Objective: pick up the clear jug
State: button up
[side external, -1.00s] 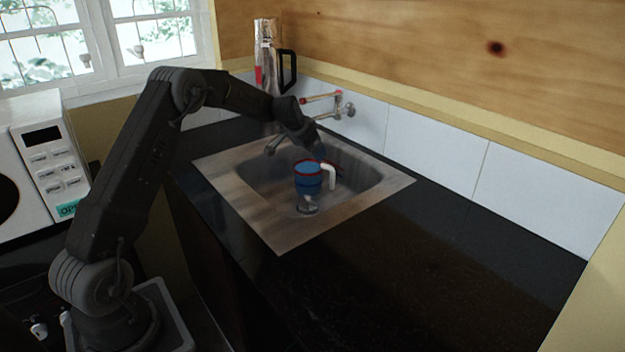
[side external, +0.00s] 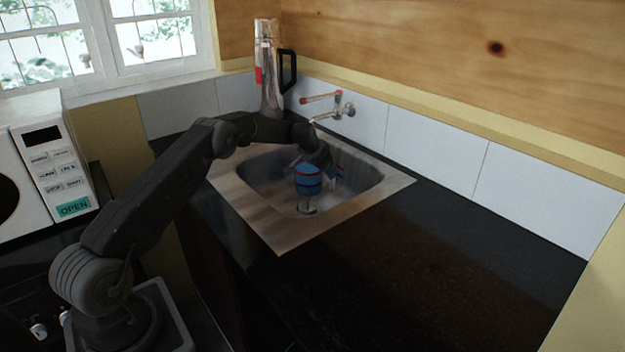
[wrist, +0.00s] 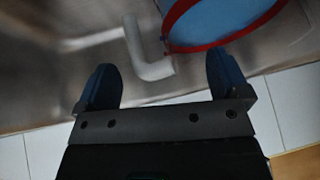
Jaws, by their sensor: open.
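The jug (side external: 308,180) stands in the sink, with blue and dark blue bands and a red rim. In the wrist view its red rim and blue inside (wrist: 222,22) show at the top right. Its pale handle (wrist: 142,55) shows left of the rim, between the lines of my two fingers. My gripper (side external: 331,172) is at the jug's right side in the side view, over the handle, which it hides there.
The steel sink (side external: 262,222) is set in a dark counter (side external: 420,265). A wall tap (side external: 330,110) and a tall silver flask (side external: 267,70) stand behind it. A microwave (side external: 55,165) is at the left. The counter right of the sink is clear.

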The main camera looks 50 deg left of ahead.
jog(key=shift+w+a+f, duration=0.1)
jog(key=shift+w+f, duration=0.25)
jog(key=shift+f, duration=0.3)
jog(key=shift+c, duration=0.4)
grip_shut()
jog(key=shift+w+r, duration=0.1)
jog(key=shift+r, duration=0.15)
